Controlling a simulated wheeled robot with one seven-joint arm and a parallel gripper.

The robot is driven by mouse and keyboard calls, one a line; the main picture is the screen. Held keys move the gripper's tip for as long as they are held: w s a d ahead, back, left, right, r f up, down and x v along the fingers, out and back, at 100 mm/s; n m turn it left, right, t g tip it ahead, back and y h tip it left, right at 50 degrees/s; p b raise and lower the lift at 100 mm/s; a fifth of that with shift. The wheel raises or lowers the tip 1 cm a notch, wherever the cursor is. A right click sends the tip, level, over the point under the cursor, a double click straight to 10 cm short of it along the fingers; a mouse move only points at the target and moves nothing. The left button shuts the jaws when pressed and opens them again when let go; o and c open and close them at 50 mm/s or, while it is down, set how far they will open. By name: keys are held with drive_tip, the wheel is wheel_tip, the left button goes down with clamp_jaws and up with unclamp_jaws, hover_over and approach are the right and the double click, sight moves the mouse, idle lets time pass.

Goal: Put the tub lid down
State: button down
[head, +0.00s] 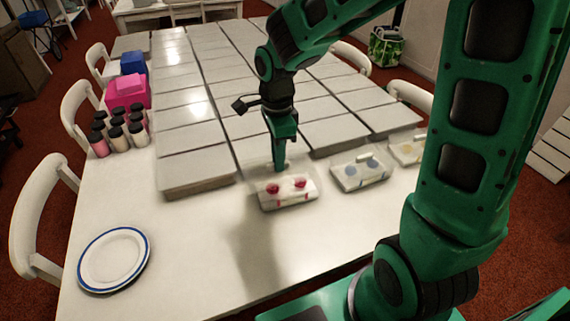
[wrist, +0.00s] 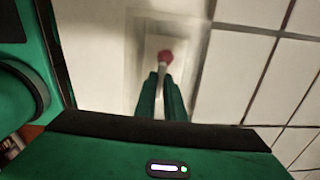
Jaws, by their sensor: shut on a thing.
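My gripper (head: 283,166) reaches down over the white table, its fingers shut on a clear, faint tub lid (head: 260,172). The lid seems to be just above or at the back edge of a tub with two red items (head: 287,192); I cannot tell whether they touch. In the wrist view, the fingers (wrist: 162,80) point at the see-through lid (wrist: 140,40), with a red item (wrist: 165,57) beyond their tips. Two similar clear tubs stand to the right, one with blue items (head: 360,172) and one with yellowish items (head: 408,149).
Grey-white slabs (head: 195,168) cover the table's middle behind the tub. A blue-rimmed plate (head: 114,260) lies front left on the white table (head: 190,230). Several dark-capped jars (head: 119,132) and a pink box (head: 128,93) stand at the left. The front middle is clear.

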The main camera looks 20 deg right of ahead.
drive_tip(key=a+r, duration=0.1)
drive_tip(key=a, duration=0.2)
drive_tip(key=s+a+r, duration=0.1)
drive_tip(key=a+r, duration=0.1)
drive_tip(key=a, duration=0.1)
drive_tip(key=s+a+r, duration=0.1)
drive_tip(key=a+r, duration=0.1)
drive_tip(key=a, duration=0.1)
drive_tip(key=shift+s, duration=0.2)
drive_tip(key=s+a+f+n, duration=0.15)
drive_tip(key=s+a, duration=0.25)
drive_tip(key=a, duration=0.5)
drive_tip(key=s+a+f+m, duration=0.1)
drive_tip(key=s+a+f, duration=0.3)
drive_tip(key=a, duration=0.6)
drive_tip(key=shift+n, duration=0.25)
drive_tip(key=w+d+f, duration=0.4)
drive_tip(key=w, duration=0.1)
drive_tip(key=w+d+f, duration=0.2)
drive_tip(key=w+d, duration=0.1)
drive_tip(key=shift+w+f, duration=0.15)
drive_tip(key=shift+w, duration=0.05)
drive_tip(key=shift+f, duration=1.95)
drive_tip(key=c, duration=1.8)
unclamp_jaws()
drive_tip(key=shift+f, duration=0.15)
drive_tip(key=shift+c, duration=0.2)
